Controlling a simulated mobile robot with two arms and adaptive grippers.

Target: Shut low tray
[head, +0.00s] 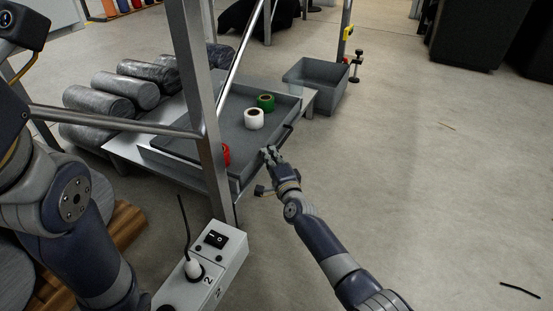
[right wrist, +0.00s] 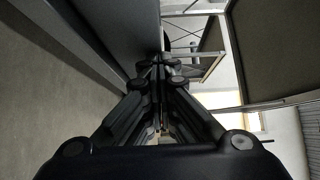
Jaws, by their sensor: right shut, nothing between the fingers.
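The low tray (head: 243,143) is a grey, shallow drawer, pulled out from a low metal table under the frame. It holds a green roll (head: 265,102), a white roll (head: 253,118) and a red roll (head: 226,154) partly behind a post. A dark handle (head: 287,134) is on its front side. My right gripper (head: 269,152) is shut and empty, close to the tray's front face; I cannot tell whether it touches. In the right wrist view its closed fingers (right wrist: 160,66) are beside a dark grey panel. My left gripper is not in view.
A grey bin (head: 316,84) stands beyond the tray. Dark grey cylinders (head: 107,92) lie at left. A metal post (head: 203,100) crosses in front of the tray. A white switch box (head: 206,265) with a plug is near the front. The floor at right is mostly clear.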

